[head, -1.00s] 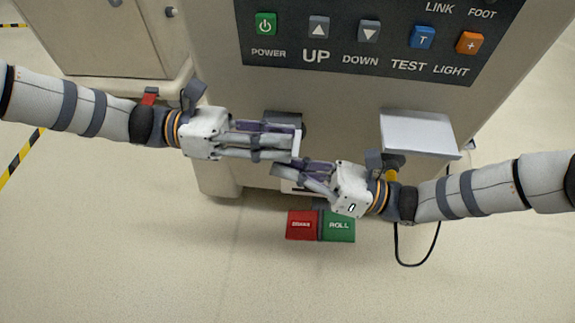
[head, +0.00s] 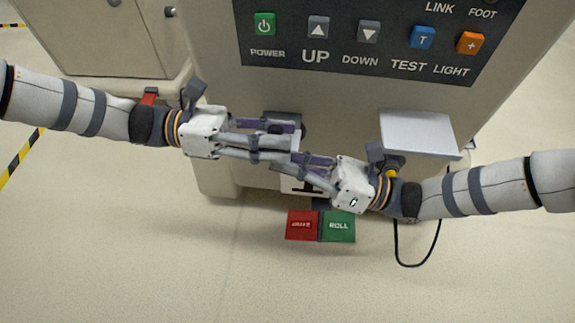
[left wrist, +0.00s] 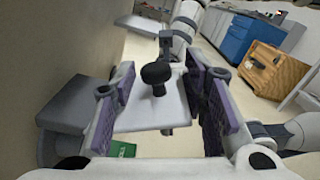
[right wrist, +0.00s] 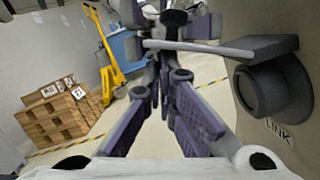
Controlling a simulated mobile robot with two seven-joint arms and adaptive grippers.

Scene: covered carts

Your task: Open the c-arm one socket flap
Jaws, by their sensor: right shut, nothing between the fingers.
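The socket flap is a pale plate (left wrist: 150,112) with a black knob (left wrist: 156,74) in the left wrist view. In the right wrist view the flap (right wrist: 205,48) stands out roughly level from a round dark socket (right wrist: 268,88). The head view mostly hides it behind my fingers. My left gripper (head: 292,142) is open, its fingers on either side of the knob and apart from it. My right gripper (head: 300,168) is shut and empty, just below the left fingers. Its fingers (right wrist: 165,82) point past the flap's underside; I cannot tell whether they touch it.
The button panel (head: 370,45) is above. Red (head: 301,225) and green (head: 338,227) pedals lie below. The floor in front is clear.

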